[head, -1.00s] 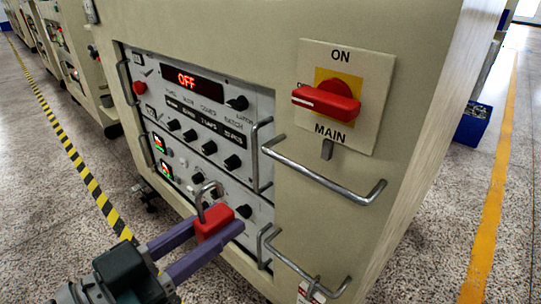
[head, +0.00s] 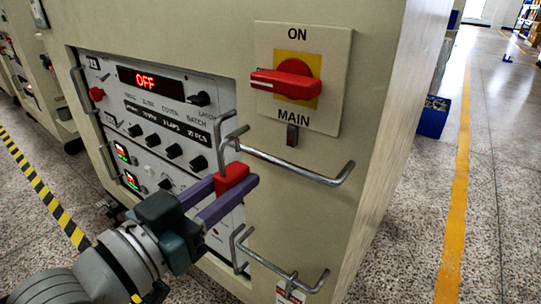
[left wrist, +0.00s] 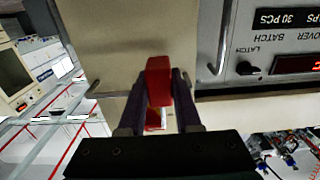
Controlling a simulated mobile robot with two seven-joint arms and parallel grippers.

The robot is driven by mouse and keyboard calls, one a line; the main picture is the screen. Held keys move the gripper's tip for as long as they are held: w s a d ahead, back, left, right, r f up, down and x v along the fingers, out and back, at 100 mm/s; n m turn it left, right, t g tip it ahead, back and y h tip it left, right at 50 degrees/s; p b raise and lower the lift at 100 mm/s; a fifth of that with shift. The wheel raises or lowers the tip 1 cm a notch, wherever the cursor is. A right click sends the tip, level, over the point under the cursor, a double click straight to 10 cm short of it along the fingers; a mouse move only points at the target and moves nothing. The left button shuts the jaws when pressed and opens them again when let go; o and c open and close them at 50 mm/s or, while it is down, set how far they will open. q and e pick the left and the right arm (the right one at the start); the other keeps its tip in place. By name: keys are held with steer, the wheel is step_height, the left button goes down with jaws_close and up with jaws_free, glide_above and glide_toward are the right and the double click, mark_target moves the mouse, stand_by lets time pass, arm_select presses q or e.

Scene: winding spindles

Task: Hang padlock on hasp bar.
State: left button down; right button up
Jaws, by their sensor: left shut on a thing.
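The padlock (head: 232,178) has a red body and a grey metal shackle, which points up in the head view. My left gripper (head: 233,184), with purple fingers, is shut on the red body. In the left wrist view the red body (left wrist: 159,82) sits between the fingers. Two bent metal bars stick out from the cabinet front: an upper bar (head: 295,166) and a lower bar (head: 288,272). I cannot tell which is the hasp bar. The shackle overlaps the left end of the upper bar in the head view; contact is unclear. My right gripper is not in view.
The beige cabinet carries a red rotary switch (head: 286,80) marked ON and MAIN, and a control panel with a display (head: 152,81) reading OFF. Vertical metal handles (head: 226,140) flank the panel. A tag (head: 289,295) hangs at the lower bar. Speckled floor lies right.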

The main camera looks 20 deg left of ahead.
mark_target(247, 173)
arm_select(q)
steer(key=shift+b+x, duration=0.75)
steer(key=shift+x, duration=0.8)
steer(key=shift+w+f+b, duration=0.1)
steer(key=shift+f+b, duration=0.55)
steer(key=shift+f, duration=0.15)
steer(key=c, duration=0.5)
jaws_free()
